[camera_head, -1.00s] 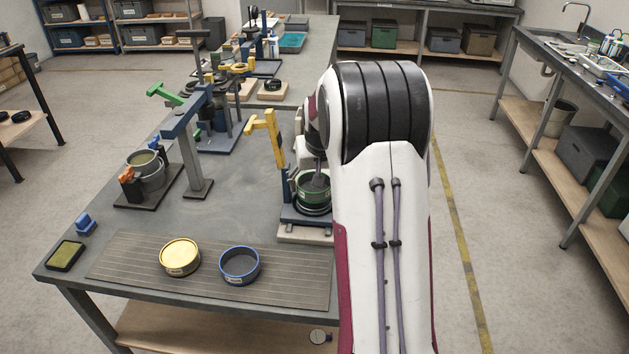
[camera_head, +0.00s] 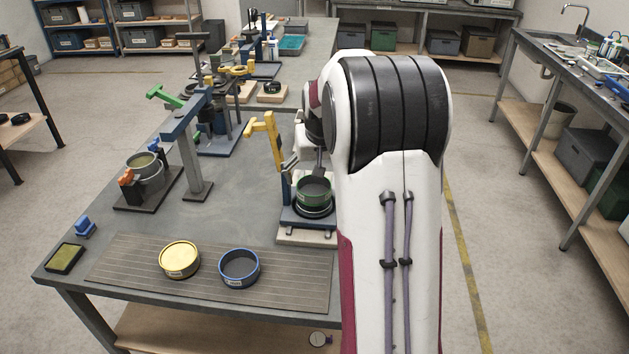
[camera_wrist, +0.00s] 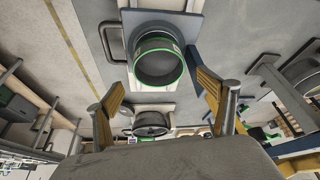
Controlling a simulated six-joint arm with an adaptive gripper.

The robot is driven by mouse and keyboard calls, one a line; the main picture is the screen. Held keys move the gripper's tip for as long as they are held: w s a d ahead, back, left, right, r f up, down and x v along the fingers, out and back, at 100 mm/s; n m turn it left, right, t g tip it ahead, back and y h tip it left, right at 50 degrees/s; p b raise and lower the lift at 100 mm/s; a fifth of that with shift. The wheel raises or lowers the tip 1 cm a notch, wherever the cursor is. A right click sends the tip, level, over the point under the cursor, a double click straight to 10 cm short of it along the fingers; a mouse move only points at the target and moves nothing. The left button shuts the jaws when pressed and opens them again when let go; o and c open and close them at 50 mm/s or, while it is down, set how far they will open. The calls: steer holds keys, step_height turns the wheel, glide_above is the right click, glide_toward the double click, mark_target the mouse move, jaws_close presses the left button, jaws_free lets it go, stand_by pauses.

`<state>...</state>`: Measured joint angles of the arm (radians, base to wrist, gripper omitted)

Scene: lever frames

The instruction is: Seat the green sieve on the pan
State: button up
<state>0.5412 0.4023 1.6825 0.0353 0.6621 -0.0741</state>
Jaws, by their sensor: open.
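The green sieve (camera_head: 314,188) stands upright on the blue base of a bench press, beside its yellow lever. A black ring-shaped part, perhaps the pan (camera_head: 313,211), shows just under the sieve; I cannot tell whether the sieve is fully seated on it. In the wrist view the sieve (camera_wrist: 158,62) shows its green rim and dark inside, ahead of the fingers. My gripper (camera_wrist: 162,85) is open and empty, its two yellow-padded fingers spread apart and clear of the sieve. In the head view my gripper is mostly hidden by my arm, above the sieve.
A yellow sieve (camera_head: 179,260) and a blue sieve (camera_head: 239,268) stand on a ribbed mat (camera_head: 130,265) at the front. The press's yellow lever (camera_head: 263,128) rises close left of the green sieve.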

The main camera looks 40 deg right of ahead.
steer(key=v, duration=0.7)
steer(key=shift+s, duration=0.15)
stand_by(1.0)
steer(key=s+a+r+n+t+y, duration=0.1)
steer(key=s+a+n, duration=0.4)
steer(key=s+a, duration=2.2)
steer(key=shift+a+r+n+t+y, duration=0.3)
steer(key=shift+a+r+y, duration=0.3)
steer(key=shift+a, duration=0.55)
